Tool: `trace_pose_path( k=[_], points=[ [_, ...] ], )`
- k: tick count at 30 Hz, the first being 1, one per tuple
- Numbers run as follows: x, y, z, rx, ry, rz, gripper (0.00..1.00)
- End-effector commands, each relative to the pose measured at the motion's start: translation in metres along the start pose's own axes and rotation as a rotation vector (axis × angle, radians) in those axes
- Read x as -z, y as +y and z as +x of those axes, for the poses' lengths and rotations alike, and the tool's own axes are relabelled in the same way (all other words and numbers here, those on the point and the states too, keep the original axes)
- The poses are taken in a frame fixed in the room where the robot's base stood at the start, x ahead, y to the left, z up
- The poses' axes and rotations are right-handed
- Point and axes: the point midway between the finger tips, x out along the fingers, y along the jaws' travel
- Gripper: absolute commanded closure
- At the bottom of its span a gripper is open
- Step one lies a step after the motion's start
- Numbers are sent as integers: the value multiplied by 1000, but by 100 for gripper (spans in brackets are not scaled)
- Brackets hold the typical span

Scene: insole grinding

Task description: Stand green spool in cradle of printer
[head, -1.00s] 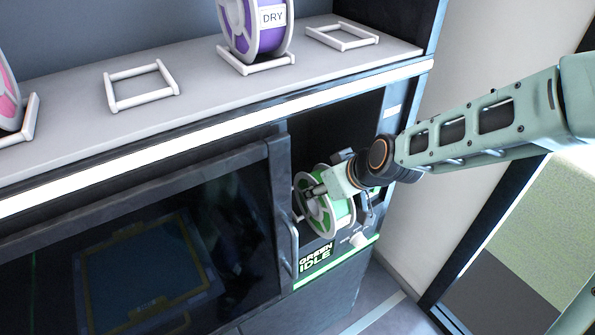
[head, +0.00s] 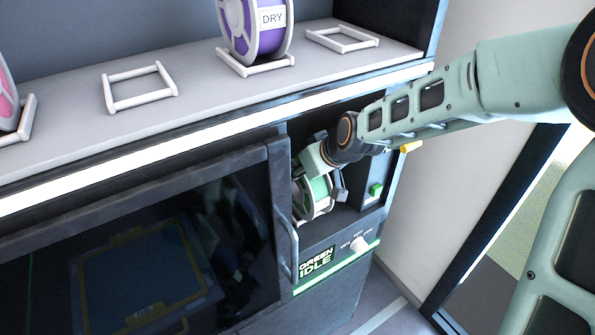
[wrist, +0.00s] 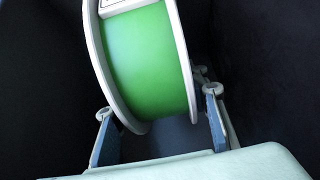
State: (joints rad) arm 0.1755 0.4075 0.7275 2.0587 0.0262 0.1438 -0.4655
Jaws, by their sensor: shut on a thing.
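The green spool (head: 318,188), with white flanges and a green core, is inside the dark recess of the printer (head: 345,245), right of its door. My gripper (head: 322,178) is shut on the spool, reaching in from the upper right. In the wrist view the spool (wrist: 145,62) stands on edge, slightly tilted, between the two blue-grey fingers of my gripper (wrist: 160,128). The cradle cannot be made out behind the spool and gripper. Whether the spool touches it cannot be told.
The printer's dark glass door (head: 150,250) and its handle (head: 286,235) are close left of the spool. A panel (head: 316,263) reads GREEN IDLE. Above, a shelf (head: 205,85) carries a purple spool (head: 237,28) and empty white stands (head: 140,87). A wall bounds the right.

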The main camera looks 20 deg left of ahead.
Motion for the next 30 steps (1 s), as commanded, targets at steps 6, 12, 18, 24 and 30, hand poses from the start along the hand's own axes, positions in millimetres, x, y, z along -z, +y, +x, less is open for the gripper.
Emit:
trace_pose_path(
  k=[6, 12, 18, 24, 30],
  points=[
    [21, -1, 14, 1, 4, -3, 100],
    [11, 0, 25, -1, 3, -1, 100],
    [11, 0, 26, -2, 4, -2, 100],
    [7, 0, 28, 0, 0, -1, 53],
    [7, 0, 28, 0, 0, -1, 41]
  ],
)
